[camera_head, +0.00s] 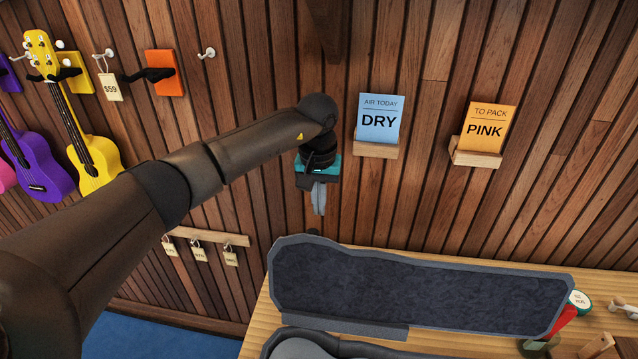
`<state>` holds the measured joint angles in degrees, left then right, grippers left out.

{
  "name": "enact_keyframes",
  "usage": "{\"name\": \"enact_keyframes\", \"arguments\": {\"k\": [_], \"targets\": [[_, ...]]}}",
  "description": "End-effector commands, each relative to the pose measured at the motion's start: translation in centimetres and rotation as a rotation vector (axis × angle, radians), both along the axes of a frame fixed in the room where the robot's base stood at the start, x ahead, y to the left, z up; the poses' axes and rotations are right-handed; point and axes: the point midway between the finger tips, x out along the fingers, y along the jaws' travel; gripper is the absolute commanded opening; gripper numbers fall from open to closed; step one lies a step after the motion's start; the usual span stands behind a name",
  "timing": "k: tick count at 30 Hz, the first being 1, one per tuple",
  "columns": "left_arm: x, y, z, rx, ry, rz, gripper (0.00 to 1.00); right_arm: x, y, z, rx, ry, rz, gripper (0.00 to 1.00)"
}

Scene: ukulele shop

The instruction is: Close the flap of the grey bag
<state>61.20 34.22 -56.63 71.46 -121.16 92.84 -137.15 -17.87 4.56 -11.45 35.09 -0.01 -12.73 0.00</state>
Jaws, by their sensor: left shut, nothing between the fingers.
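The grey bag (370,347) lies on the wooden table at the bottom edge of the head view, mostly cut off. Its flap (420,287) stands open at the far side, with the dark blue-grey lining facing me and a lighter grey rim around it. My left gripper (319,212) points down with its fingers together and empty. In the picture it is just above the left part of the flap's upper edge, apart from it. How far behind or above the flap it is, I cannot tell. My right gripper is out of view.
The wooden table (256,322) carries a red item (562,322) and a round white-and-green one (580,300) right of the flap. The slatted wall behind holds a blue "DRY" card (380,118), an orange "PINK" card (486,128) and ukuleles (97,160) at left.

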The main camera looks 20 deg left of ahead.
Motion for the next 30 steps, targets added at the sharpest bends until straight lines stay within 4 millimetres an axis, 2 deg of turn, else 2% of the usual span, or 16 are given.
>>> {"name": "enact_keyframes", "arguments": {"k": [1,3,9,15,30], "targets": [[0.0,-0.1,-1.2,-0.003,0.006,0.002,0.00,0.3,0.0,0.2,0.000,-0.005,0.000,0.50],[0.0,0.0,-2.3,-0.002,0.004,0.000,0.00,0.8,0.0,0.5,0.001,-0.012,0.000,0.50],[-1.9,-0.5,-1.3,-0.001,0.000,-0.002,0.00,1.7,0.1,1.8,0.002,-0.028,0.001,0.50],[-3.2,-0.8,-1.0,0.000,0.000,-0.001,0.00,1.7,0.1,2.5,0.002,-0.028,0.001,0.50],[-3.5,-0.9,-1.0,0.000,-0.001,0.001,0.00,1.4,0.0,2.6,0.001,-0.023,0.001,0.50]]}}
